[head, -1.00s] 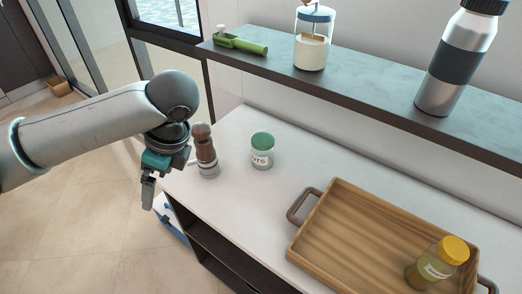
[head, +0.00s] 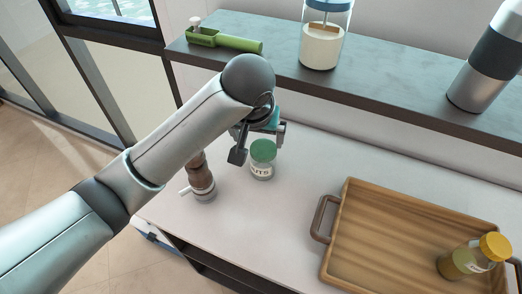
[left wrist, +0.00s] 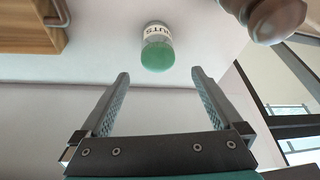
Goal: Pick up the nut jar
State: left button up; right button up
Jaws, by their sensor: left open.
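The nut jar (head: 262,171) is a small clear jar with a green lid and a label ending in "UTS". It stands upright on the white counter in the head view. My left gripper (head: 261,150) is at the jar's lid in that view, with one dark finger on the left. In the left wrist view the jar (left wrist: 157,50) lies ahead of the fingertips, roughly midway between them. The left gripper (left wrist: 160,75) is open and empty there, apart from the jar. My right gripper does not show.
A brown pepper mill (head: 201,178) stands close left of the jar. A wooden tray (head: 375,235) with a yellow-lidded jar (head: 473,256) is to the right. A raised shelf (head: 390,107) behind holds a green tool (head: 225,40), a glass jar (head: 323,42) and a bottle (head: 484,68).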

aim_at(263, 153)
pick_arm(q)
jog(key=shift+n, duration=0.3)
jog(key=x, duration=0.3)
jog(key=b+x, duration=0.1)
jog(key=x, duration=0.4)
jog(key=shift+w+d+f+b, duration=0.2)
jog(key=shift+d+f+b, duration=0.1)
jog(key=shift+f, duration=0.05)
jog(key=shift+b+x, duration=0.6)
jog(key=shift+x, duration=2.6)
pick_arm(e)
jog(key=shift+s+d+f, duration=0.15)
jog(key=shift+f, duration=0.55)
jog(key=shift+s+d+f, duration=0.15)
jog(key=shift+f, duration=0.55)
pick_arm(q)
jog(key=shift+d, duration=0.1)
jog(key=shift+c, duration=0.2)
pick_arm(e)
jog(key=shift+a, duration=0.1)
pick_arm(q)
jog(key=shift+c, duration=0.8)
jog(key=c, duration=1.1)
jog(key=shift+r, duration=0.15)
